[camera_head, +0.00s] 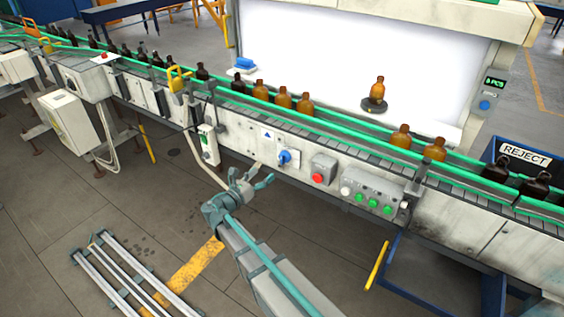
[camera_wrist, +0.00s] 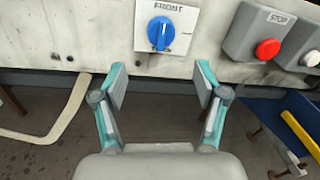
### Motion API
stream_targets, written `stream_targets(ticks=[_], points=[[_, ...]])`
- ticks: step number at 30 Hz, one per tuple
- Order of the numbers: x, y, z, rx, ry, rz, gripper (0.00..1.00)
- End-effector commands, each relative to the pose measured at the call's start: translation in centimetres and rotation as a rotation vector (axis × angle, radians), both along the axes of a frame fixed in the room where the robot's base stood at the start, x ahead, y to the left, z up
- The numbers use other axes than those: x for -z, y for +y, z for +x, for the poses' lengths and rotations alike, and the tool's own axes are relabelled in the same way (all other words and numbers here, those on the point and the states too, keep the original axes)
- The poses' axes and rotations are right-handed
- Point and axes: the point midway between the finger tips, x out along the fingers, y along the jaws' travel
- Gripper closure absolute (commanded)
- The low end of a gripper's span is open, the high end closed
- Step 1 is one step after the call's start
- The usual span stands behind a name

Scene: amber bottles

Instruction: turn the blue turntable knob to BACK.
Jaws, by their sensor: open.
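The blue knob (camera_head: 285,157) sits on a white plate on the conveyor's front panel. In the wrist view the knob (camera_wrist: 160,33) is at top centre, its raised grip roughly upright; the lettering above it seems to read FRONT. My gripper (camera_head: 263,174) is open and empty, just in front of the panel, left of and below the knob in the head view. In the wrist view my gripper (camera_wrist: 160,72) has its fingers spread either side of the knob's line, apart from it. An amber bottle (camera_head: 377,89) stands on the small dark turntable (camera_head: 374,106) before the bright panel.
A red stop button (camera_wrist: 267,49) on a grey box is right of the knob. A box with green buttons (camera_head: 373,203) is further right. Amber bottles (camera_head: 283,98) line the conveyor above. A blue reject bin (camera_head: 505,158) stands at the right.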

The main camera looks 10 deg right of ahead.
Motion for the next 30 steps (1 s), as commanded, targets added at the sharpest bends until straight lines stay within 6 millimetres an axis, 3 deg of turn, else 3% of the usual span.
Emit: stream_targets(ticks=[18,30], points=[[-0.1,-6.7,5.8,0.002,0.004,0.0,0.28],[0.1,-8.1,6.8,0.001,0.003,0.001,0.28]])
